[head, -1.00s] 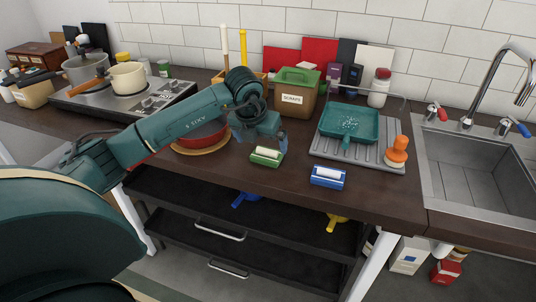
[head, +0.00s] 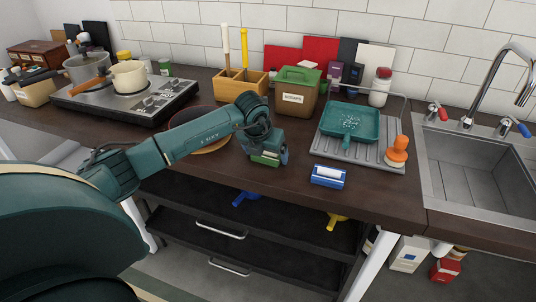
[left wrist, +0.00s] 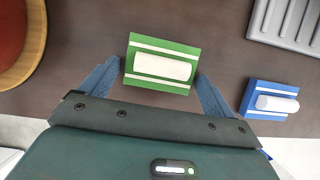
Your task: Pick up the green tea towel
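The green tea towel (left wrist: 162,65) is a folded green block with white stripes and a white band, lying on the dark worktop. In the left wrist view it sits between the two blue fingers of my left gripper (left wrist: 158,72), which is open. One finger is at each side of the towel, close to its ends; I cannot tell whether they touch it. In the head view my left gripper (head: 268,156) is over the towel (head: 264,160) and hides most of it. My right gripper is not in view.
A blue and white towel (head: 328,177) lies to the right. Behind are a scraps bin (head: 297,100), a grey drainer (head: 355,152) with a teal pan (head: 348,122), and an orange-handled brush (head: 397,150). A round red-and-wood dish (left wrist: 15,40) is at the left.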

